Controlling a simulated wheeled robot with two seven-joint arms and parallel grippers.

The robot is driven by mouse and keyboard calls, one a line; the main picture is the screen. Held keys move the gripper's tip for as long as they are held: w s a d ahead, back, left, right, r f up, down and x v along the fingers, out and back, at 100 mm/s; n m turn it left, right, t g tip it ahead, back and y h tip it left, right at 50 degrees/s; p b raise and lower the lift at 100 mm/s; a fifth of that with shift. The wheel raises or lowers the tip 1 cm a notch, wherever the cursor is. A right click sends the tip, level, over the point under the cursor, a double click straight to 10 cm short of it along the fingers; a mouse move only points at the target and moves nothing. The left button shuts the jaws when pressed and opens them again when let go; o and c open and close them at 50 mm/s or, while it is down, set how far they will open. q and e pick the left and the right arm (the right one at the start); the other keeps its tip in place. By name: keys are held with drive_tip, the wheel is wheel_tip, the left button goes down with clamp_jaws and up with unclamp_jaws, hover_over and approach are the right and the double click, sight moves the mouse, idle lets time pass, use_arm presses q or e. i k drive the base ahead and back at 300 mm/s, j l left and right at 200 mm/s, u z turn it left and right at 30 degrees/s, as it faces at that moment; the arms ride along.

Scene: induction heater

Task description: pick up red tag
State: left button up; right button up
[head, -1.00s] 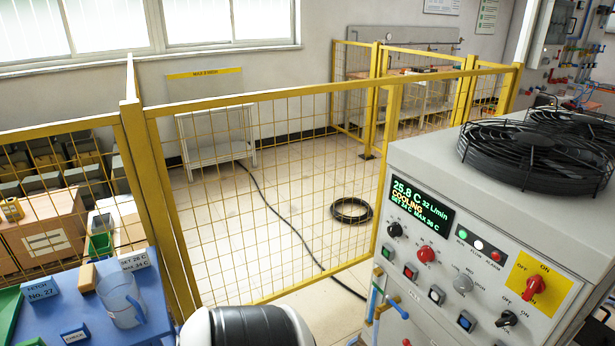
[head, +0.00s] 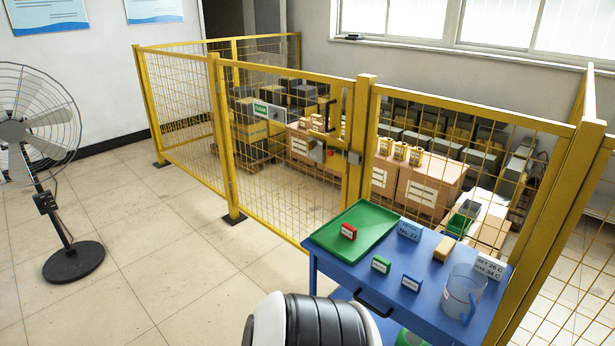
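The red tag (head: 349,231) is a small red block with a white label. Neither of my grippers shows in the head view. A white and black part of my own body is at the bottom edge, left of the cart.
A yellow mesh fence (head: 290,160) runs behind the cart. A fan (head: 68,262) stands at the left. The floor between fan and cart is clear.

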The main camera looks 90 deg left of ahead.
sight(348, 231)
drive_tip(key=k+u, duration=0.1)
drive_tip(key=u, duration=2.3)
drive_tip(key=i+j+z, duration=0.3)
drive_tip(key=i, duration=0.2)
drive_tip(key=i+j+z, duration=0.35)
drive_tip(key=i, duration=0.15)
